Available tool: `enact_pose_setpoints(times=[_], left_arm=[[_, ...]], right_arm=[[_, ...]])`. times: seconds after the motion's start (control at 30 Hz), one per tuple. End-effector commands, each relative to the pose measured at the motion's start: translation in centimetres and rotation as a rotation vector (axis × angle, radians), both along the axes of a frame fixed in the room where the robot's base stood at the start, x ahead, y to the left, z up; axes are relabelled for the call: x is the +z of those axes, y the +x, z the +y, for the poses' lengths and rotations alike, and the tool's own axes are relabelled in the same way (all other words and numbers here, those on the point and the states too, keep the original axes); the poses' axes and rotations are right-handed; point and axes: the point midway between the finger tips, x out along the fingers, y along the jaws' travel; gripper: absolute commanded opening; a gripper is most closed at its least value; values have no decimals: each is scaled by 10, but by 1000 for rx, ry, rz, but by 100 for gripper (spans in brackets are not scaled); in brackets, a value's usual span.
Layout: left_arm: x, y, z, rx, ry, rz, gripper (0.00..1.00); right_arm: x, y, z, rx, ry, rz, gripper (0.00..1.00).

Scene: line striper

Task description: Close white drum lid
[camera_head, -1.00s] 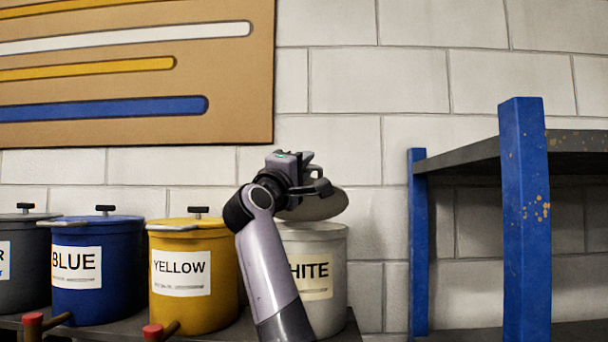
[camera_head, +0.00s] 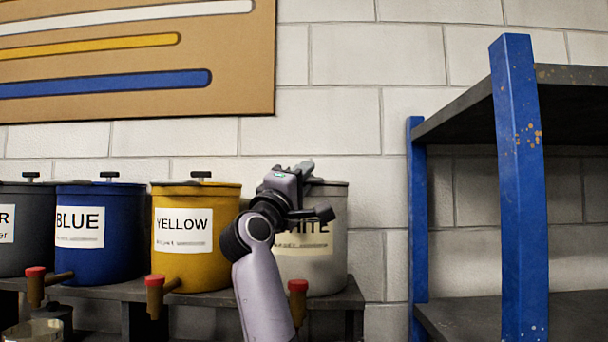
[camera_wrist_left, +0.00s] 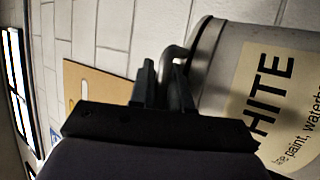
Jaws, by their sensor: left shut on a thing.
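The white drum (camera_head: 322,265) stands at the right end of the drum row, its label partly hidden by my left arm. Its lid (camera_head: 336,184) shows as a thin edge along the drum's top and looks level; most of it is behind my gripper. My left gripper (camera_head: 312,190) is at the drum's top front edge. In the left wrist view, the fingers (camera_wrist_left: 162,88) are shut on the lid's grey bent handle (camera_wrist_left: 171,54), beside the white drum (camera_wrist_left: 222,75). Whether the lid is fully seated cannot be told. My right gripper is not in view.
The yellow drum (camera_head: 195,245), blue drum (camera_head: 98,240) and a dark grey drum (camera_head: 22,240) stand left on the same shelf (camera_head: 215,298). Red-capped taps (camera_head: 155,282) stick out in front. A blue-posted rack (camera_head: 518,200) stands at right, with a gap before it.

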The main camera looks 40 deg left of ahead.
Motion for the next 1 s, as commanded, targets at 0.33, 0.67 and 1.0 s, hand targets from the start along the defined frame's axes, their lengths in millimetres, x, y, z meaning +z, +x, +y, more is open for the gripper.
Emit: enact_pose_setpoints(times=[0.33, 0.67, 1.0], left_arm=[[-4, -1, -1, -4, -4, 1, 0], [-6, 0, -1, -5, -5, 6, 23], [-13, -5, -2, -3, -6, 5, 23]], right_arm=[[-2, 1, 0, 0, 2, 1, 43], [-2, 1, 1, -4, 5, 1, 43], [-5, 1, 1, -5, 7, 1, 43]])
